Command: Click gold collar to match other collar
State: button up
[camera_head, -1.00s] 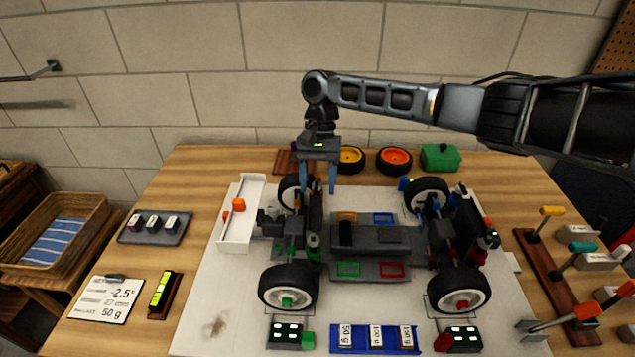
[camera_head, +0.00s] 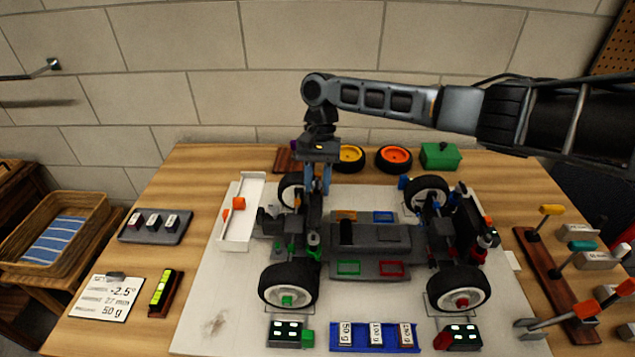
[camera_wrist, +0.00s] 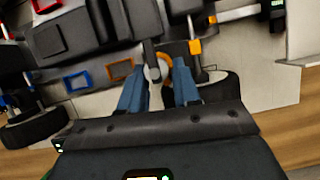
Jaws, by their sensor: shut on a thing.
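The rc racecar (camera_head: 375,240) stands on a pale mat with its four-wheel chassis flat. My gripper (camera_head: 318,190) points down at its far left corner, beside the far left wheel (camera_head: 291,190). In the wrist view my two blue fingers (camera_wrist: 161,75) are shut around the gold collar (camera_wrist: 165,56), which shows as a small orange-gold ring between the tips. A pale, shaft-like part runs between the fingers. The collar is hidden by the fingers in the head view. I cannot tell which part is the other collar.
A white tray-like panel (camera_head: 240,225) lies left of the car. Yellow (camera_head: 351,158) and orange (camera_head: 394,159) wheels and a green box (camera_head: 440,156) stand behind. A blue weight tray (camera_head: 374,338) lies in front. A tool rack (camera_head: 560,270) is at right.

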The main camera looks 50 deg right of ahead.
jog(key=shift+w+r+n+p, duration=0.1)
jog(key=shift+r+n+p, duration=0.25)
jog(key=shift+p, duration=0.3)
jog(key=shift+f+n+g+p, duration=0.1)
jog(key=shift+n+g+p, duration=0.25)
jog(key=shift+n, duration=0.1)
jog(key=shift+f+n, duration=0.25)
jog(key=shift+n, duration=0.35)
jog(key=o, duration=1.1)
jog(key=shift+a, duration=0.1)
jog(key=shift+c, duration=0.2)
